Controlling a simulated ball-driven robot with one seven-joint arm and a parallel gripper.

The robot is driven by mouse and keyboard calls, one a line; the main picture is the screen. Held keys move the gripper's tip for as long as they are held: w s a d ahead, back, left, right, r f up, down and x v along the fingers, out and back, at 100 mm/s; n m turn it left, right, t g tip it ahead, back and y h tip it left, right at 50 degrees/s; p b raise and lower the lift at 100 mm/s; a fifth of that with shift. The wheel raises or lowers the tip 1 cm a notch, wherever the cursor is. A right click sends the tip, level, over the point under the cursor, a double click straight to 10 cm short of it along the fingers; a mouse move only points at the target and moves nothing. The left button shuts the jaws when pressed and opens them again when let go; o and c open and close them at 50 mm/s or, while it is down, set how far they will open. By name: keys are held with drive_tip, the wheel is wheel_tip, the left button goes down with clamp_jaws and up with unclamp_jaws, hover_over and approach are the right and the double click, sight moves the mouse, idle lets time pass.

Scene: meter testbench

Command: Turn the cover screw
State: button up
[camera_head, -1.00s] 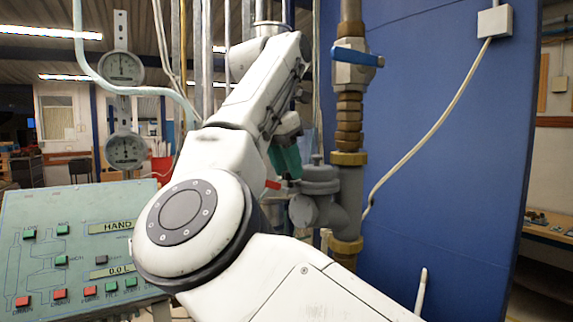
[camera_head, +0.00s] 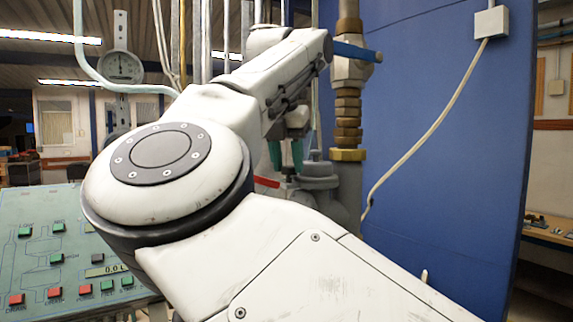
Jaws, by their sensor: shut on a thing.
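My gripper (camera_head: 286,155), with green fingers, points down beside the grey meter (camera_head: 320,180) on the brass-fitted pipe. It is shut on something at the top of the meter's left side. This is where the cover screw appears to be, but the fingers and my arm hide the screw itself. A small red bar (camera_head: 266,182) shows just below the fingers; I cannot tell what it belongs to. My white arm covers the meter's lower left part.
A blue-handled valve (camera_head: 357,53) sits on the pipe above the meter. A green control panel (camera_head: 70,255) with buttons stands at lower left. A round gauge (camera_head: 123,66) hangs behind it. A blue wall panel (camera_head: 450,170) with a cable closes off the right.

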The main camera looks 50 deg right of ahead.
drive_tip(key=shift+r+n+t, duration=0.1)
drive_tip(key=shift+n+t, duration=0.2)
drive_tip(key=shift+n, duration=0.3)
drive_tip(key=o, duration=1)
